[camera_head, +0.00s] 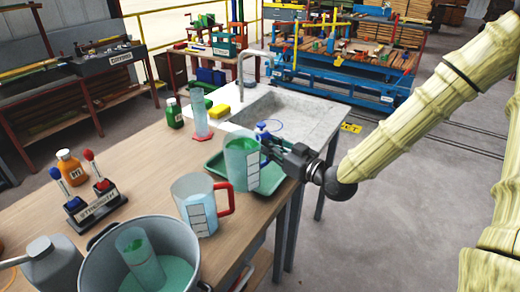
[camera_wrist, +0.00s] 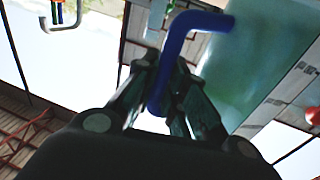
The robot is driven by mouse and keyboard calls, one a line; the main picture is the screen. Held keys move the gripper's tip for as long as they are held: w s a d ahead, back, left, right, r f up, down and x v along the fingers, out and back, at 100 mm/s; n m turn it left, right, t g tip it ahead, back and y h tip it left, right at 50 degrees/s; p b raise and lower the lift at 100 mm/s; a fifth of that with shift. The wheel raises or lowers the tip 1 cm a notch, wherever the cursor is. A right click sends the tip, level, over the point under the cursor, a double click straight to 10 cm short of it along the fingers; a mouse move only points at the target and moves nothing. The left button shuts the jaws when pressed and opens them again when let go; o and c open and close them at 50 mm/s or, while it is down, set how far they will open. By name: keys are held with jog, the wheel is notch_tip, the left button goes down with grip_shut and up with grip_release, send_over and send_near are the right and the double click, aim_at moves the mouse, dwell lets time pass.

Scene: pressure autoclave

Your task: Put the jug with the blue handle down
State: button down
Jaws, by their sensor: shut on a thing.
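The jug with the blue handle (camera_head: 240,163) is upright and holds green liquid. My gripper (camera_head: 268,146) is at its right side, shut on the blue handle. In the wrist view the blue handle (camera_wrist: 200,20) runs between my fingers (camera_wrist: 160,85), and the jug's translucent green wall (camera_wrist: 245,65) fills the upper right. The jug is over the green tray (camera_head: 278,178) at the table's right edge. I cannot tell whether its base touches the tray or is a little above it; the base is partly hidden by its surroundings.
A jug with a red handle (camera_head: 200,207) stands close to the left. A big grey pot (camera_head: 97,247) holds green liquid and a cylinder. A measuring cylinder (camera_head: 200,115), green bottle (camera_head: 174,114) and sink (camera_head: 285,112) lie behind. Bare wood (camera_head: 140,155) shows at the table's middle left.

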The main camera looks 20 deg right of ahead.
jog(key=shift+w+d+f+p, duration=0.55)
jog(key=shift+w+d+f, duration=0.35)
jog(key=shift+w, duration=1.25)
jog(key=shift+w+d+f+p, duration=0.65)
jog(key=shift+w+d, duration=0.5)
jog(key=shift+w, duration=1.05)
jog(key=shift+w+d+f+p, duration=0.45)
jog(key=shift+w+d+f, duration=0.5)
jog(key=shift+w, duration=1.2)
jog(key=shift+f, duration=0.15)
jog(key=c, duration=1.5)
grip_release()
jog(key=shift+s+d, duration=0.2)
jog(key=shift+s, duration=0.05)
jog(key=b+v, duration=0.1)
jog(key=v, duration=1)
jog(key=shift+s, duration=0.25)
